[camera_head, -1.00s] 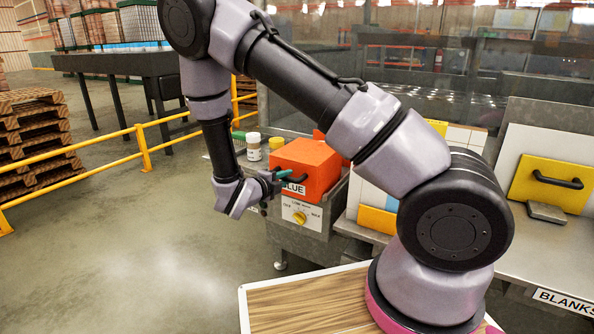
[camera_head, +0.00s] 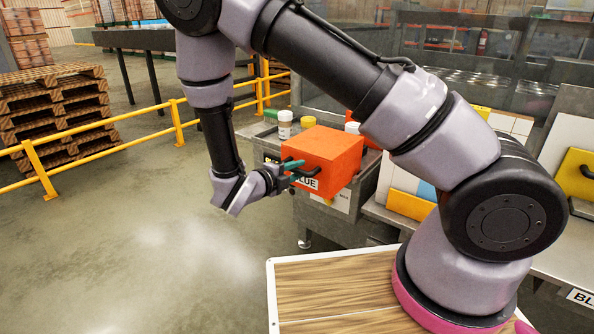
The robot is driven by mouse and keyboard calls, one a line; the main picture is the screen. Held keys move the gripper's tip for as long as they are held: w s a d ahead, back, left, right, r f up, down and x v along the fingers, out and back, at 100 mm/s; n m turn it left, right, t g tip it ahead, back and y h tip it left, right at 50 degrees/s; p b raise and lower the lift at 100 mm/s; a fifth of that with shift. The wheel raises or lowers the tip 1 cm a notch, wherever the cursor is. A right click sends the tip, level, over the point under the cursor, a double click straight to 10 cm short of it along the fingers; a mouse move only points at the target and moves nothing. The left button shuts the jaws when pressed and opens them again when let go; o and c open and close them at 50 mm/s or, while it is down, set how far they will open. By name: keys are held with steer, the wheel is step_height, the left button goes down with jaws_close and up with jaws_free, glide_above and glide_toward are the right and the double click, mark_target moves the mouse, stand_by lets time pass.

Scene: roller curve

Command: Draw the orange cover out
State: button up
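The orange cover (camera_head: 325,155) is a box-shaped block with a white label on its front, partly hidden by the gripper; "LUE" can be read. It sits over the front of a grey metal unit (camera_head: 372,180) and overhangs its front edge. My gripper (camera_head: 298,171) is at the cover's front face, its teal fingers closed around what looks like the dark handle there. The handle itself is mostly hidden by the fingers.
Small jars (camera_head: 285,125) stand on the unit behind the cover. A yellow panel with a black handle (camera_head: 578,175) is at the right. A wood-topped surface (camera_head: 330,290) lies in front. Open floor is at left, before a yellow rail (camera_head: 100,145).

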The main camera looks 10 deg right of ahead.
steer(key=shift+o, duration=0.6)
steer(key=v, duration=1.1)
steer(key=s+d+r+m+g+y, duration=0.1)
steer(key=d+r+m+g+y, duration=0.2)
steer(key=d+r+m+g, duration=0.7)
steer(key=s+d+r+m+g+y, duration=0.15)
steer(key=d+r+m, duration=0.45)
steer(key=m, duration=1)
steer(key=s+d+r+m+t+y, duration=0.3)
steer(key=r+m, duration=0.4)
steer(key=m, duration=0.4)
steer(key=s+d+r+m+t+y, duration=0.3)
steer(key=r+m, duration=0.5)
steer(key=m, duration=0.4)
steer(key=shift+s+d+t+y, duration=0.45)
steer(key=shift+t+y, duration=0.4)
steer(key=shift+y, duration=0.4)
